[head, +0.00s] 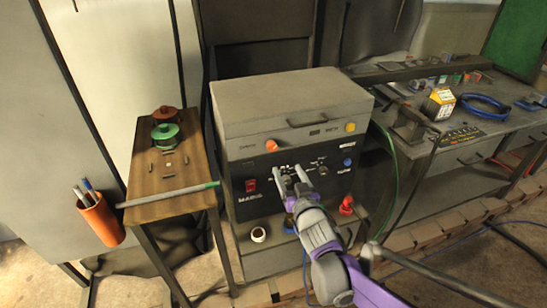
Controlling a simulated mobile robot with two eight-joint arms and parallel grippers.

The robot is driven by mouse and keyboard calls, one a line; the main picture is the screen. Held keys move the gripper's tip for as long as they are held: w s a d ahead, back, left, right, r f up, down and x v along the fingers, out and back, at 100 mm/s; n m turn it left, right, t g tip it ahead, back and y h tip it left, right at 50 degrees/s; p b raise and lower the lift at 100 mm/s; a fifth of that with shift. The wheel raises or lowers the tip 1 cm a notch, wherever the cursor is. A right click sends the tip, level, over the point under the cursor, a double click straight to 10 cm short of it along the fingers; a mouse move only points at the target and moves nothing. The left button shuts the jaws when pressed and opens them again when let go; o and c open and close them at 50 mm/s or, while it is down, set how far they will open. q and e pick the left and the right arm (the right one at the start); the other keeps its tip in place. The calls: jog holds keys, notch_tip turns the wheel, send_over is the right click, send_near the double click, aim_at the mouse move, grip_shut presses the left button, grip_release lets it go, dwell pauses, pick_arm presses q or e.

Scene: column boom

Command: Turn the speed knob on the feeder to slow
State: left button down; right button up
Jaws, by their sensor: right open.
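The feeder looks to be the grey and black box (292,115) in the middle, with a handled upper case and a dark control panel below. Its front carries an orange knob (271,146), a yellow knob (351,127), a blue knob (347,162) and a dark knob (323,170). The labels are too small to read, so I cannot tell which is the speed knob or its setting. My right gripper (291,177) is open in front of the dark panel, its fingers pointing up at small controls and hiding part of them. Contact is unclear. My left gripper is out of view.
A narrow wooden stand (160,176) at left holds a green pot (165,134), a red-brown pot (166,113) and a rod. An orange cup of pens (101,221) hangs beside it. A cluttered bench (470,145) stands right. A dark pole crosses at lower right.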

aim_at(273, 148)
jog(key=shift+y, duration=0.3)
jog(key=x, duration=1.1)
jog(key=shift+w+a, duration=0.2)
jog(key=shift+a, duration=0.3)
grip_shut()
